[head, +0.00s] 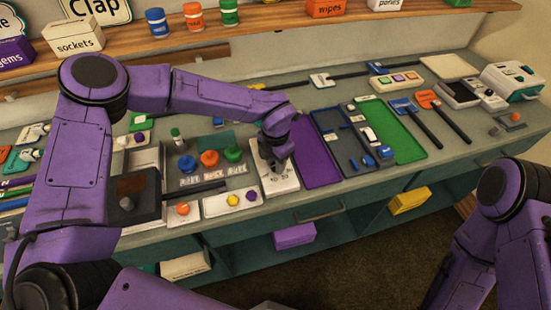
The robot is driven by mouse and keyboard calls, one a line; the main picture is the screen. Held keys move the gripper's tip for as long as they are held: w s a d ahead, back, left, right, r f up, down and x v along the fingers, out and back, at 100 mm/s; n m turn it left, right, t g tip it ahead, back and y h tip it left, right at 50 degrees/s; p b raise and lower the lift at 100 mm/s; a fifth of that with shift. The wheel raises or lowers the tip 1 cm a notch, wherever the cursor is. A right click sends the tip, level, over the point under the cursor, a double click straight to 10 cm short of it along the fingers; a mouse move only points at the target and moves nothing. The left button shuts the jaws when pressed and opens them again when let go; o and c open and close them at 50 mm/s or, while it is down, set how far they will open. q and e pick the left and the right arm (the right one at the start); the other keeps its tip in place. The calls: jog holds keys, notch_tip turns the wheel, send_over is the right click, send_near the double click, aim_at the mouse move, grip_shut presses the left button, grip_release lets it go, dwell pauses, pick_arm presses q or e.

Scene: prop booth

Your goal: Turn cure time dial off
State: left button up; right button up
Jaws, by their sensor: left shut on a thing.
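A white panel (284,185) with small dark markings lies on the bench, left of the purple tray. My left gripper (279,164) reaches down onto it from above. It is shut on the dial, which is mostly hidden under the gripper, so I cannot read its setting. My right arm shows only at the lower right, and its gripper is out of view.
Left of the panel stand blue, orange and green knobs (209,158) and a white plate (233,202) with coloured buttons. A purple tray (318,165) and a green tray (402,143) lie to the right. A shelf (290,17) runs behind.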

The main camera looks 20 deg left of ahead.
pick_arm(q)
jog(key=shift+f+m, duration=0.1)
jog(key=shift+m, duration=0.3)
jog(key=o, duration=1.1)
jog(key=shift+c, duration=0.2)
notch_tip(320, 180, up, 11)
jog(key=b, duration=0.2)
jog(key=shift+f+b, duration=0.2)
jog(key=shift+b, duration=0.1)
